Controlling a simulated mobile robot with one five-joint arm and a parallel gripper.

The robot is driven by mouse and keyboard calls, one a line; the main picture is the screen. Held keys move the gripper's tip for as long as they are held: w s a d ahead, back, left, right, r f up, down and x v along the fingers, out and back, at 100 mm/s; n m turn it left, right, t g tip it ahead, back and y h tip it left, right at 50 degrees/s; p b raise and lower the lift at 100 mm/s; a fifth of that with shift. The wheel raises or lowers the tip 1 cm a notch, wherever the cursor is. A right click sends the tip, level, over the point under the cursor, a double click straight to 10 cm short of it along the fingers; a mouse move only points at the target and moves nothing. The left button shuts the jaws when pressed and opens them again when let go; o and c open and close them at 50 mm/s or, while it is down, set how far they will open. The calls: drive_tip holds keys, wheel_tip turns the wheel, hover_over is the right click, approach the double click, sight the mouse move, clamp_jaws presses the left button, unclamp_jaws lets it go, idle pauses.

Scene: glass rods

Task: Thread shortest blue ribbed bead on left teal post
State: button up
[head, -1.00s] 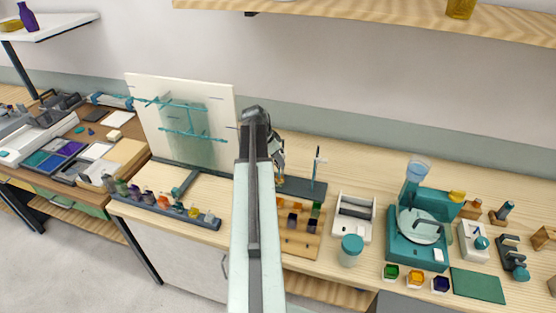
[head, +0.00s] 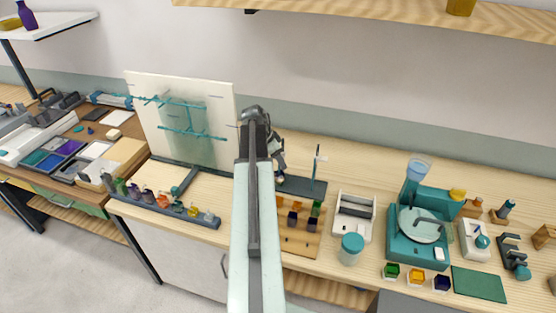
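A dark base plate (head: 302,187) stands on the wooden bench right of my arm. Any left post is hidden behind my arm and gripper. A wooden board (head: 300,242) in front of the plate holds small beads: orange (head: 297,204), dark blue (head: 292,218) and green (head: 316,209). Their ribs and lengths are too small to tell. My gripper (head: 278,157) is over the left end of the plate, partly hidden by my arm; its fingers and any bead in them are unclear.
A white holder (head: 354,214) and a teal-lidded jar (head: 350,250) stand right of the board. A teal machine (head: 418,238) is further right. A pale panel with teal rods (head: 150,110) stands at left, behind a dark rack of small bottles (head: 165,208). A shelf (head: 390,18) hangs above.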

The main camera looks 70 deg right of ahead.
drive_tip(key=shift+r, duration=0.1)
drive_tip(key=p+v, duration=0.7)
drive_tip(key=shift+r, duration=0.25)
drive_tip(key=shift+w+a, duration=0.1)
drive_tip(key=shift+a, duration=0.05)
